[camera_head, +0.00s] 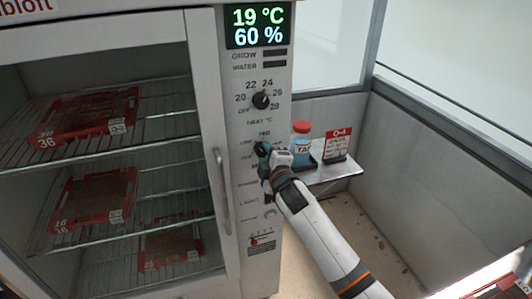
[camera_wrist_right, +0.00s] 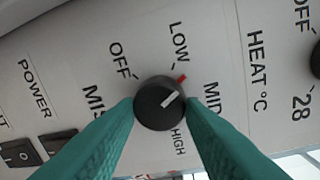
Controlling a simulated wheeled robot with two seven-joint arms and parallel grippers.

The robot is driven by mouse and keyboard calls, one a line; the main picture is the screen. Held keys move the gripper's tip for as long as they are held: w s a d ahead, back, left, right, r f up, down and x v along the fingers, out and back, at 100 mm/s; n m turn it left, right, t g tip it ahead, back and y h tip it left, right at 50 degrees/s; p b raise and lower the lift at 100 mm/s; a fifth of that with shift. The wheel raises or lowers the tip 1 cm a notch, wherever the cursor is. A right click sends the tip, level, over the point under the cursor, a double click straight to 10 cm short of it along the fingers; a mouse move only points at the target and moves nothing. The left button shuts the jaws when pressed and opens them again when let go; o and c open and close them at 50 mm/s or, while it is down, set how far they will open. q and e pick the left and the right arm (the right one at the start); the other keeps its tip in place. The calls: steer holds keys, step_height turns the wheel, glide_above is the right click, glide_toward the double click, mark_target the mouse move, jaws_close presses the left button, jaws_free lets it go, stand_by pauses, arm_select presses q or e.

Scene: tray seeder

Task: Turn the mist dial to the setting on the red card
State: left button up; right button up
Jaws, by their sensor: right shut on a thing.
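The mist dial (camera_wrist_right: 160,103) is a round black knob with a white pointer line. In the right wrist view its labels OFF, LOW, MID and HIGH run around it. The white line points up and right, between LOW and MID; a small red mark (camera_wrist_right: 182,79) shows at the knob's edge there. My right gripper (camera_wrist_right: 160,108), teal-fingered, is shut on the dial from both sides. In the head view my right gripper (camera_head: 264,150) hides most of the dial. The red-topped card (camera_head: 338,143) stands on the side shelf; its small print is unreadable. My left gripper is out of view.
The heat dial (camera_head: 261,101) sits just above on the panel, under the display (camera_head: 258,25) reading 19 °C and 60 %. A red-capped bottle (camera_head: 301,143) stands on the shelf close to my right gripper. A door handle (camera_head: 222,190) is left of the panel.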

steer(key=m+y+p, duration=0.1)
steer(key=m, duration=0.4)
steer(key=shift+f, duration=0.2)
steer(key=m, duration=0.5)
steer(key=shift+f, duration=0.15)
steer(key=m, duration=0.6)
steer(key=shift+a+f+m+y, duration=0.1)
steer(key=shift+m+y, duration=0.2)
steer(key=shift+y, duration=0.1)
steer(key=m, duration=0.5)
steer(key=shift+a+m+t+b, duration=0.1)
steer(key=shift+m+t+b, duration=0.2)
steer(key=shift+t+b, duration=0.1)
steer(key=o, duration=1)
steer(key=shift+s, duration=0.2)
